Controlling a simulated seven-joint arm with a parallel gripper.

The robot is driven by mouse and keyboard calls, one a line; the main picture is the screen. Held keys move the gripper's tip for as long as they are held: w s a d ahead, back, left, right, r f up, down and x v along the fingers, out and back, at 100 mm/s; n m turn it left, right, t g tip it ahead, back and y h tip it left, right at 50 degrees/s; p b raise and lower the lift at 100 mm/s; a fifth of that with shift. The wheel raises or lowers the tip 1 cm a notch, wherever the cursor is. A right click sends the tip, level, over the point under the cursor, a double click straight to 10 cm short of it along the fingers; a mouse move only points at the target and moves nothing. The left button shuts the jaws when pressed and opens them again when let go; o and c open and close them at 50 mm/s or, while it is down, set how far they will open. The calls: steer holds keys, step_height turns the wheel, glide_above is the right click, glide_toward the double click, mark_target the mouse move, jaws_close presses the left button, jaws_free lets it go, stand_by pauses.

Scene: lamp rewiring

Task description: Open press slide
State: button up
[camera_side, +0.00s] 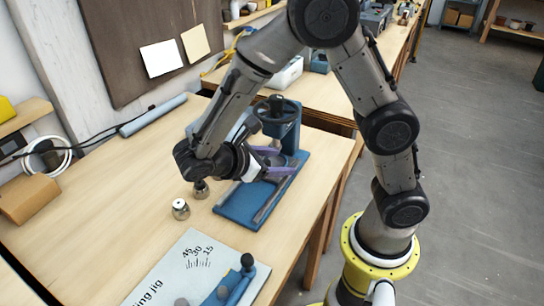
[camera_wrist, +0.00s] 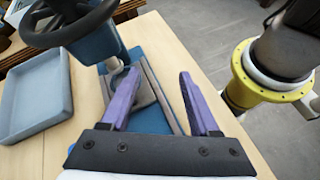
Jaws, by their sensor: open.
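The blue press (camera_side: 293,128) with a black handwheel (camera_side: 275,108) stands near the table's right edge. Its blue base (camera_side: 235,210) carries grey metal rails running forward. In the wrist view the handwheel (camera_wrist: 70,22) is at top left, and a grey slide plate (camera_wrist: 145,92) sits under the press ram. My gripper (camera_side: 283,161) is over the base, its purple fingers apart. In the wrist view my gripper (camera_wrist: 159,73) has its left finger beside the slide plate and partly covering it; the right finger is beyond the rail. Nothing shows held; contact cannot be told.
A shallow blue-grey tray (camera_wrist: 35,105) lies left of the press in the wrist view. A jig on a white board (camera_side: 190,270) is at the front. The left tabletop is mostly clear.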

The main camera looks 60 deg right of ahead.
mark_target(269, 160)
steer(key=w+a+f+n+t+h, duration=0.1)
steer(key=f+n+h, duration=0.1)
steer(key=w+a+f+n+t+h, duration=0.1)
steer(key=w+a+f+n+h, duration=0.1)
steer(key=w+a+f+n+t+h, duration=0.1)
steer(key=w+f+n+h, duration=0.1)
steer(key=shift+a+n+t+h, duration=0.3)
steer(key=shift+a+t+h, duration=0.1)
steer(key=d, duration=1.2)
jaws_close()
steer(key=shift+a, duration=0.1)
stand_by(0.7)
